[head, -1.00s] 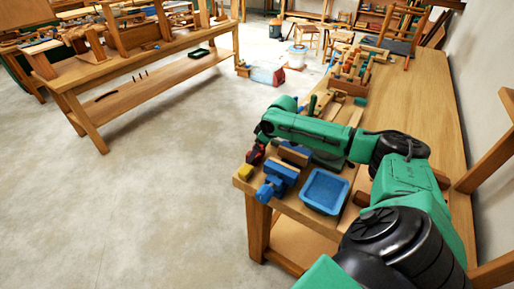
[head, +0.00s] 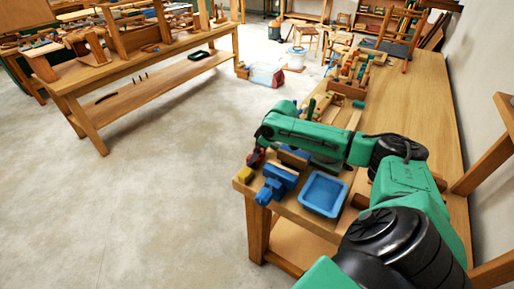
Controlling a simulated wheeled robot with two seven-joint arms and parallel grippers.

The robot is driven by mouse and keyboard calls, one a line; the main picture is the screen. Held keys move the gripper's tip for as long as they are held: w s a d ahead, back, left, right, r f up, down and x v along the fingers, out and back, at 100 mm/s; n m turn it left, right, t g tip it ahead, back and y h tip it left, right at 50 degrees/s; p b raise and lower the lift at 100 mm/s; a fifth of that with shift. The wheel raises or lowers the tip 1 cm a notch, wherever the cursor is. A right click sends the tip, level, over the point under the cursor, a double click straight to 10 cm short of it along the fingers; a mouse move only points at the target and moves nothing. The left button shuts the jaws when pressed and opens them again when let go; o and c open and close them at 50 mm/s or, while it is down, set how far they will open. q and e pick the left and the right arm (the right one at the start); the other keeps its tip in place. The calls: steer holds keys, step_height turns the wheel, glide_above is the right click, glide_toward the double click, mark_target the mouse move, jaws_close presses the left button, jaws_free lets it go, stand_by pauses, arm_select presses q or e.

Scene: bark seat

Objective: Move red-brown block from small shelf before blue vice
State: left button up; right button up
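The blue vice (head: 277,184) is at the near left corner of the right-hand workbench, with wooden jaw faces. My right arm comes in from the lower right and reaches over the bench. Its gripper (head: 258,152) points down just behind the vice, mostly hidden by its own wrist. A small dark-red thing (head: 254,159) shows right at the fingertips, beside a yellow block (head: 244,175). It may be the red-brown block, but I cannot tell whether it is gripped. I cannot make out the small shelf. My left gripper is out of view.
A blue tray (head: 323,194) lies right of the vice, under my forearm. Behind my arm stand a wooden tool rack (head: 351,72) and small tools. The far right of the workbench (head: 420,100) is clear. A second bench (head: 150,65) stands left across open floor.

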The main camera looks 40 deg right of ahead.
steer(key=shift+f, duration=0.2)
steer(key=o, duration=1)
step_height(320, 180, up, 7)
steer(key=p, duration=0.8)
steer(key=shift+p, duration=0.4)
